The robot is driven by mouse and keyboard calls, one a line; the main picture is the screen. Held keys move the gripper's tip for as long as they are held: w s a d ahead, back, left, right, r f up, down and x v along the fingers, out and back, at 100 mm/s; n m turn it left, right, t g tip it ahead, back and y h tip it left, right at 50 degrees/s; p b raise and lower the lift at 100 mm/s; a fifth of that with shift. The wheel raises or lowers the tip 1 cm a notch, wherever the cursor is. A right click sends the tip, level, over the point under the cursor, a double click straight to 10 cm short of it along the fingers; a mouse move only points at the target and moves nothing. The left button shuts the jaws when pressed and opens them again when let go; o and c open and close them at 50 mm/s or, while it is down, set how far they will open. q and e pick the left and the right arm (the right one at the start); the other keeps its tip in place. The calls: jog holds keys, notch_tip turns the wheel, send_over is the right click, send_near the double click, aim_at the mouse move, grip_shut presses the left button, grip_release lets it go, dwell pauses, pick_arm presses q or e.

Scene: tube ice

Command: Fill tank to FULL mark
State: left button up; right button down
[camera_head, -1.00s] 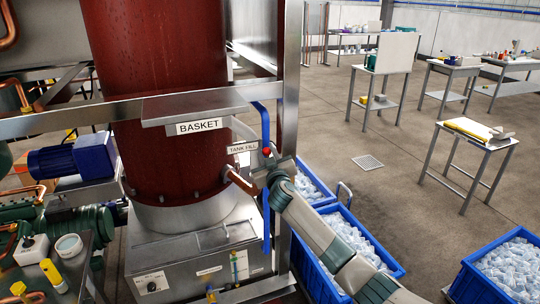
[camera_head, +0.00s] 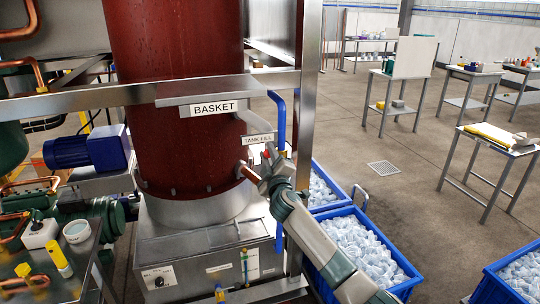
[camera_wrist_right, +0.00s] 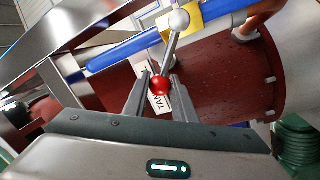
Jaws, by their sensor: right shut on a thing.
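The red tank (camera_head: 175,100) stands upright behind a steel frame in the head view. The TANK FILL label (camera_head: 258,139) is beside a vertical blue pipe (camera_head: 281,115). My right gripper (camera_head: 268,168) is just below this label, mostly hiding the valve lever. In the right wrist view, the red ball knob (camera_wrist_right: 159,86) on the steel lever (camera_wrist_right: 174,45) sits between the fingers of my right gripper (camera_wrist_right: 159,82), which is shut on it. A slim gauge (camera_head: 245,265) is on the steel base box; its level and any FULL mark are too small to read. My left gripper is out of view.
Blue crates of ice (camera_head: 362,250) stand on the floor to the right of the frame. A BASKET shelf (camera_head: 195,91) juts out above the valve. A steel post (camera_head: 306,100) and a copper pipe stub (camera_head: 247,172) are close to my right gripper. Open floor lies farther right.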

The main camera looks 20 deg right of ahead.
jog(key=shift+a+f, duration=0.1)
jog(key=shift+f, duration=0.1)
jog(key=c, duration=1.5)
grip_release()
jog(key=shift+o, duration=0.2)
jog(key=shift+r, duration=0.1)
jog(key=shift+s, duration=0.1)
